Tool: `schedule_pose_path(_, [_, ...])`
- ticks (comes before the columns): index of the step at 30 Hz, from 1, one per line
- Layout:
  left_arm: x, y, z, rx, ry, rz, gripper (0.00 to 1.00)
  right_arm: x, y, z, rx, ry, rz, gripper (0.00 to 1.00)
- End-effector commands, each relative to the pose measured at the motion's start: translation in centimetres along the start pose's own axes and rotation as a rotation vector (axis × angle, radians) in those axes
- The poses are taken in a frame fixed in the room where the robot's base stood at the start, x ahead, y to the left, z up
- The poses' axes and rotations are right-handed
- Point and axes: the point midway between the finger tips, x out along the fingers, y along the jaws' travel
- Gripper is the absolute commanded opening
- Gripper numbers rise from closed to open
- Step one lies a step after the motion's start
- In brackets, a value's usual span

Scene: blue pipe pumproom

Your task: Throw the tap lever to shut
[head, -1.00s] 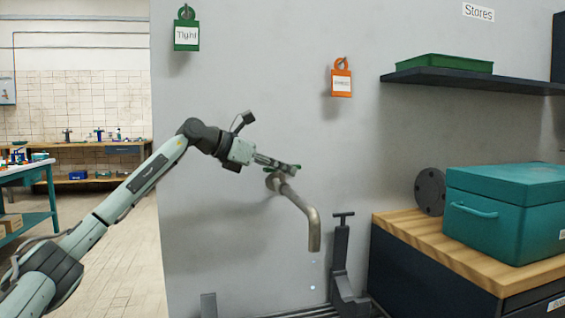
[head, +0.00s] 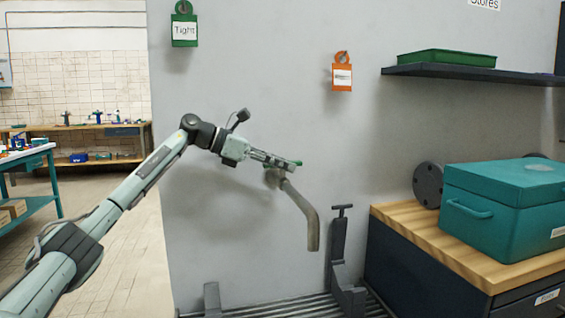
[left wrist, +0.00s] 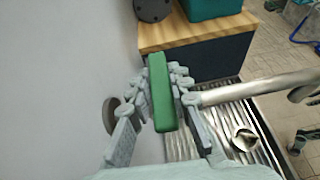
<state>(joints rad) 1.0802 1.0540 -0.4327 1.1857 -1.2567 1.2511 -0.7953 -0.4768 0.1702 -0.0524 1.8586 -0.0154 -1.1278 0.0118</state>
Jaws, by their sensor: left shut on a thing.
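The tap (head: 309,225) sticks out from the grey wall, its bent metal spout pointing down. Its green lever (left wrist: 160,95) is a long bar in the left wrist view, and its end shows in the head view (head: 298,163). My left gripper (head: 281,161) is at the top of the tap, shut on the lever, with one finger on each side of it. The gripper hides most of the lever and part of the tap body in the head view. My right gripper is not in view.
A grated drain (head: 285,304) lies below the spout, with a dark upright stand (head: 338,250) beside it. A wooden-topped bench (head: 432,232) with a teal box (head: 510,205) stands at right. A green tag (head: 184,29) and an orange tag (head: 342,77) hang on the wall above.

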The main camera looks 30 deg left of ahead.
Motion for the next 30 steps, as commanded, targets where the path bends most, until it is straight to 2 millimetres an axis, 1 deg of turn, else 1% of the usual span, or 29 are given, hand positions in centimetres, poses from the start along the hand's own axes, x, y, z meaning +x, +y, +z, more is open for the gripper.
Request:
schedule_pose_path(6, [0.2, -0.2, -0.2, 0.001, 0.006, -0.009, 0.00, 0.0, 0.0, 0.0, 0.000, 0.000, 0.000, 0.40])
schedule_pose_path(7, [0.2, -0.3, -0.2, 0.001, 0.006, -0.009, 0.21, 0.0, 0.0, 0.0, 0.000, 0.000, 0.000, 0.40])
schedule_pose_path(11, [0.2, -0.2, -0.2, 0.000, 0.005, -0.007, 0.38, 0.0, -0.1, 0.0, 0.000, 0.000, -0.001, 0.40])
schedule_pose_path(12, [0.2, -0.2, -0.2, 0.000, 0.005, -0.006, 0.40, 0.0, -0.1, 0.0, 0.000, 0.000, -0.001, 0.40])
schedule_pose_path(20, [0.0, -0.1, -0.1, -0.001, 0.002, -0.003, 0.40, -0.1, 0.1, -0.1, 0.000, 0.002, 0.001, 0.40])
schedule_pose_path(23, [-0.6, 0.0, -0.1, -0.001, 0.003, -0.001, 0.40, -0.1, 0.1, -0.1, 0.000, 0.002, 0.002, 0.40])
schedule_pose_path(26, [-2.0, 0.0, -0.1, -0.001, 0.003, 0.000, 0.40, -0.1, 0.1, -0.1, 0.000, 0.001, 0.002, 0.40])
schedule_pose_path(30, [-5.0, 0.0, -0.2, -0.002, 0.004, 0.001, 0.40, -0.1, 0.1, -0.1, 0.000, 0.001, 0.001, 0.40])
